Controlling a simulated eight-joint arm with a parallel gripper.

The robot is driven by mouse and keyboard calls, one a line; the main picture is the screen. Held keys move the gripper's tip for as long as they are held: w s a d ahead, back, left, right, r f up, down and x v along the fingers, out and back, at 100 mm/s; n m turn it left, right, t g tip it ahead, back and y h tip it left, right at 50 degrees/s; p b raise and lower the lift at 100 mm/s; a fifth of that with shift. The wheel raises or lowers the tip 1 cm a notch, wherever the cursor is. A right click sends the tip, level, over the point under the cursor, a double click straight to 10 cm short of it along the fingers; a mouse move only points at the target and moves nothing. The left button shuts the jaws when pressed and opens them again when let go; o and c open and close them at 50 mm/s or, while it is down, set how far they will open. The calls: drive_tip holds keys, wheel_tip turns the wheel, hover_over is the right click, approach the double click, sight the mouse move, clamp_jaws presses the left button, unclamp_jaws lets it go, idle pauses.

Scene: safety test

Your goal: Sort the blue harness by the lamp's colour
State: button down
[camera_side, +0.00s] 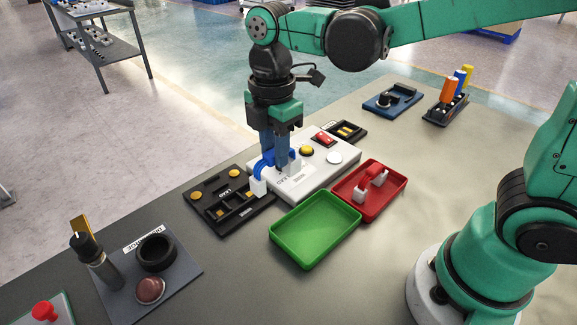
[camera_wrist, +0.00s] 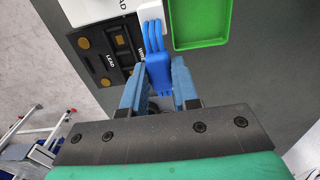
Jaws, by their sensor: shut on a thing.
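My gripper (camera_side: 276,163) is shut on the blue harness (camera_side: 262,166), which has white connector ends. It is over the left part of the white panel (camera_side: 318,176), near the dark board. In the wrist view the blue harness (camera_wrist: 158,72) lies between my fingers (camera_wrist: 160,88), with a white connector beyond. The panel carries a yellow dome (camera_side: 306,151), a red switch (camera_side: 325,139) and a white button (camera_side: 334,158). I cannot tell for sure which part is the lamp. The green tray (camera_side: 315,230) is empty. The red tray (camera_side: 362,205) holds a red harness (camera_side: 371,181) with white ends.
A dark board (camera_side: 226,201) with yellow round parts is left of the panel. A grey mat (camera_side: 187,262) with a black ring (camera_side: 156,253) and a dark red dome (camera_side: 150,290) lies front left. A blue fixture (camera_side: 393,99) and a bottle rack (camera_side: 446,110) stand behind.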

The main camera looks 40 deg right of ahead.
drive_tip(key=shift+s+d+f, duration=0.45)
drive_tip(key=shift+s+f, duration=0.65)
drive_tip(key=shift+s+d+f, duration=0.4)
drive_tip(key=shift+s+f, duration=0.7)
drive_tip(key=shift+s+d+f, duration=0.45)
drive_tip(key=shift+s+f, duration=0.65)
drive_tip(key=shift+f, duration=0.95)
drive_tip(key=c, duration=0.6)
unclamp_jaws()
drive_tip(key=shift+r, duration=0.1)
drive_tip(key=shift+r, duration=3.4)
